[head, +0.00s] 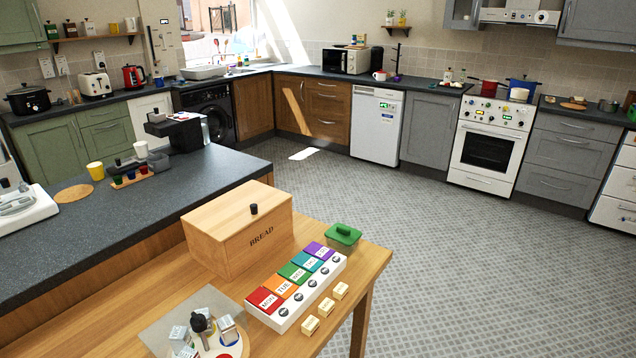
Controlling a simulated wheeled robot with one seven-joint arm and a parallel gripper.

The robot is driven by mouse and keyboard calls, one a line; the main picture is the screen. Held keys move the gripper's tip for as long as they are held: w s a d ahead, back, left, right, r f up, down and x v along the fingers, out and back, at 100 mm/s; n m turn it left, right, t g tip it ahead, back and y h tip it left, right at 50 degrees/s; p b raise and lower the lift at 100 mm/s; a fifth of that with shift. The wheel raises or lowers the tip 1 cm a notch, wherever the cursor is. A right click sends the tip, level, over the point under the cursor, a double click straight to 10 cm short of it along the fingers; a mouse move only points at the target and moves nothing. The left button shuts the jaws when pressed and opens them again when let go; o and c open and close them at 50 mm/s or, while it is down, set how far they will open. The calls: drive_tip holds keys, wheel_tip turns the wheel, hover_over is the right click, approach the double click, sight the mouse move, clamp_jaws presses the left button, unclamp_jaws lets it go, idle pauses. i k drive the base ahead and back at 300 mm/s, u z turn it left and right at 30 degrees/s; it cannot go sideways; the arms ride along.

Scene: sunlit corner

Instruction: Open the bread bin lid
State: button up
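The bread bin (248,240) is a light wooden box with the word BREAD on its front. It stands on the wooden table, close to the dark island counter. Its lid (222,211) lies flat on top and looks closed. A small black knob (254,209) sits near the lid's front edge. My gripper is not in view, and nothing touches the bin.
A coloured day-labelled pill box (296,287), several small wooden blocks (325,307) and a green lidded dish (342,237) are on the wooden table (370,268). A round tray with small items (205,335) is in front. The dark island counter (150,220) is behind. Tiled floor is clear at right.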

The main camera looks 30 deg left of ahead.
sight(221, 217)
drive_tip(key=u, duration=0.55)
drive_tip(key=i, duration=0.9)
drive_tip(key=u, duration=1.3)
drive_tip(key=i, duration=0.4)
drive_tip(key=u, duration=0.45)
